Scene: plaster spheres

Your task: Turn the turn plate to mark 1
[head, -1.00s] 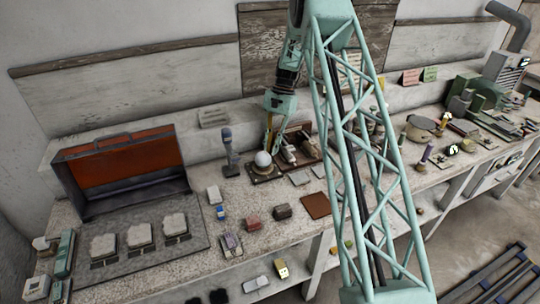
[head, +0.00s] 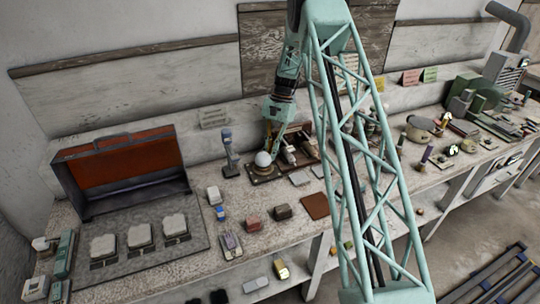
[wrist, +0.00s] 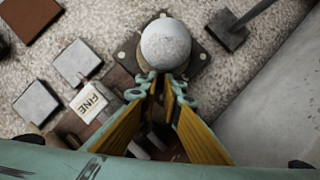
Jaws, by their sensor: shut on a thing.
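The white plaster sphere (head: 263,159) sits on the turn plate, whose dark square base (head: 254,178) stands on the bench beside a grey upright post. In the wrist view the sphere (wrist: 166,44) is at top centre, with the dark base (wrist: 202,60) showing around it. My gripper (head: 271,150) is down at the back right of the sphere. In the wrist view the yellow fingers of my gripper (wrist: 165,82) come together at the near edge of the plate, shut on the turn plate. The exact contact is partly hidden by the fingertips. No mark numbers are readable.
A grey post (head: 229,150) stands left of the plate. A wooden tray with tools (head: 305,150) is close on the right. Grey square blocks (wrist: 78,62) and a block labelled FINE (wrist: 90,101) lie nearby. An open red-lined case (head: 120,170) stands at left.

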